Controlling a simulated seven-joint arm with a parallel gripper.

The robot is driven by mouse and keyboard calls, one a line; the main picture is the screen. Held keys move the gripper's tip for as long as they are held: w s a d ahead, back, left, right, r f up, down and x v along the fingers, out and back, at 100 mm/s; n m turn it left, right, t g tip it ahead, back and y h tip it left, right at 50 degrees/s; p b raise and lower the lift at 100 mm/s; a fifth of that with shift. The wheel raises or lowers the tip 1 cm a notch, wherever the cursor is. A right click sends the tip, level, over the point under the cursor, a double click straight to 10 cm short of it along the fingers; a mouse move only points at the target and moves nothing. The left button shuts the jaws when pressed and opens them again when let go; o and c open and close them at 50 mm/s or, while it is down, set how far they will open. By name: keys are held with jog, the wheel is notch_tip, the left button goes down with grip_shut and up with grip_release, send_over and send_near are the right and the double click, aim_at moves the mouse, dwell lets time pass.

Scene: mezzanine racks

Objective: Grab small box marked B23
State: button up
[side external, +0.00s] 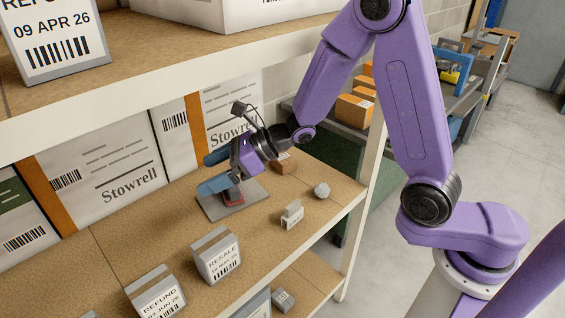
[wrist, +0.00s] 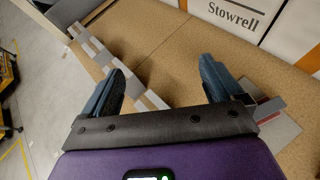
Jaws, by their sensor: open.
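My gripper (side external: 220,173) is over the shelf at a grey flat plate (side external: 250,193) with a small red piece (side external: 234,198) on it. The plate (wrist: 277,133) shows at the lower right there, outside the fingers.
Large Stowrell cartons (side external: 105,170) line the back. An upper shelf (side external: 150,95) overhangs; a white post (side external: 375,170) stands right.

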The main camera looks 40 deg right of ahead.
jog(key=w+d+f+m+t+h, duration=0.3)
jog(key=d+m+h, duration=0.1)
jog(key=d+m, duration=0.3)
jog(key=m+t+h, duration=0.3)
jog(key=m+h, duration=0.2)
jog(key=h, duration=0.3)
send_near(281, 158)
jog(key=w+f, duration=0.1)
jog(key=w+d+f, duration=0.1)
jog(key=w, duration=0.1)
jog(key=w+d+f, duration=0.1)
jog(key=shift+w, duration=0.35)
jog(key=shift+x, duration=2.85)
jog(key=shift+w+a+r, duration=0.1)
jog(key=shift+a+r, duration=0.05)
jog(key=shift+c, duration=0.3)
jog(key=c, duration=1)
